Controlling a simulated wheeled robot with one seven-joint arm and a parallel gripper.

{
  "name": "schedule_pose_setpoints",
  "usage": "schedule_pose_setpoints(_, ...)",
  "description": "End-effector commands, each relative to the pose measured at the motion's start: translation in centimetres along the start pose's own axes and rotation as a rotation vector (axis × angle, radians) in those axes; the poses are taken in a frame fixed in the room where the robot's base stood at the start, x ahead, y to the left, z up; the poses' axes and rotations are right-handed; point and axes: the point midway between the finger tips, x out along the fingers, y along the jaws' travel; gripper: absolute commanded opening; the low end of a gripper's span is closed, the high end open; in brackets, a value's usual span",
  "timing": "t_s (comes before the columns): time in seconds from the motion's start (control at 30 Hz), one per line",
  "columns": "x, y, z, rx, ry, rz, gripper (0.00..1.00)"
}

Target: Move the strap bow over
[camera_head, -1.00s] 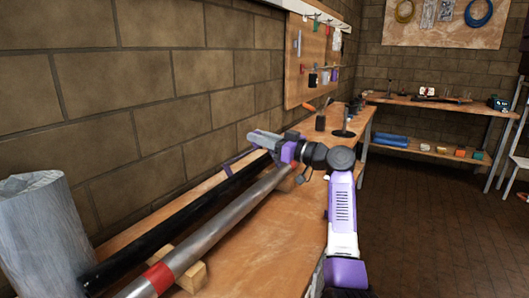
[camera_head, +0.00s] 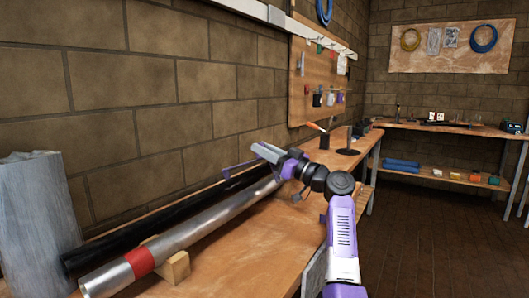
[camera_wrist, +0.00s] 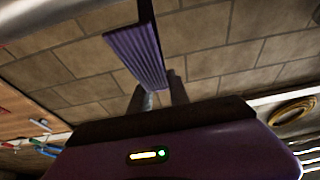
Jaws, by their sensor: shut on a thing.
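The strap bow is a purple strap (camera_head: 238,166) arching by the far end of the black pole (camera_head: 150,225). In the wrist view it is a ribbed purple band (camera_wrist: 138,55) that runs up from between the fingers. My gripper (camera_head: 262,150) is above the poles and shut on the strap; in the wrist view its two dark fingers (camera_wrist: 160,92) point at the wall. A silver pole with a red band (camera_head: 190,235) lies in front of the black pole. I cannot tell whether the strap touches the black pole.
The poles lie along a wooden bench (camera_head: 255,250) against the block wall, with a wooden block (camera_head: 176,267) under the silver one. A grey cylinder (camera_head: 35,220) stands at the left. A black stand (camera_head: 347,142) is farther along. The bench front is mostly clear.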

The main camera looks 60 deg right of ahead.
Motion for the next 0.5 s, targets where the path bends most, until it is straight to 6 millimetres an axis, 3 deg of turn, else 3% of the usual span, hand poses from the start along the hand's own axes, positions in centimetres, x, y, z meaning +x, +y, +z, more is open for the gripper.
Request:
schedule_pose_setpoints(0.2,0.02,-0.03,-0.08,0.000,0.001,-0.001,0.00)
schedule_pose_setpoints(0.23,0.01,-0.03,-0.08,0.000,0.001,-0.001,0.28)
schedule_pose_setpoints(0.3,0.01,-0.03,-0.07,0.000,0.001,-0.001,0.42)
schedule_pose_setpoints(0.5,0.00,-0.01,-0.04,0.000,0.000,0.000,0.44)
